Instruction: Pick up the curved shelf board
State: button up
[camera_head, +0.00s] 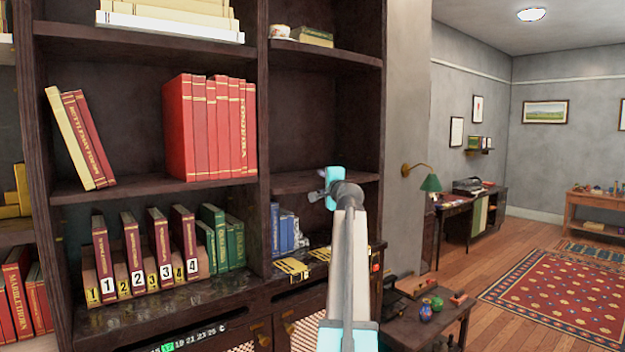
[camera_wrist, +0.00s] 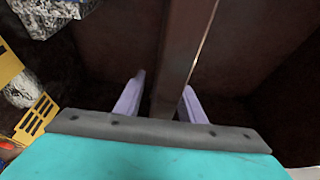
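A dark brown shelf board (camera_head: 296,183) sits in the right bay of the bookcase, above the small blue books; I take it for the curved shelf board, though its curve is hard to make out. My gripper (camera_head: 331,186) is at its front edge, with the fingers mostly hidden in the head view. In the wrist view a dark board (camera_wrist: 179,55) runs edge-on between the two pale purple fingers of my gripper (camera_wrist: 163,92). The fingers stand apart, with a gap at the left one. Whether the right finger touches the board is unclear.
Another shelf (camera_head: 325,59) is above, carrying a cup and books. The dark bookcase upright (camera_head: 262,130) stands left of my gripper. A low table (camera_head: 425,318) with small pots is at right.

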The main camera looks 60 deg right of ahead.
dwell(0.3)
grip_shut()
dwell(1.2)
jog(key=shift+r, duration=0.1)
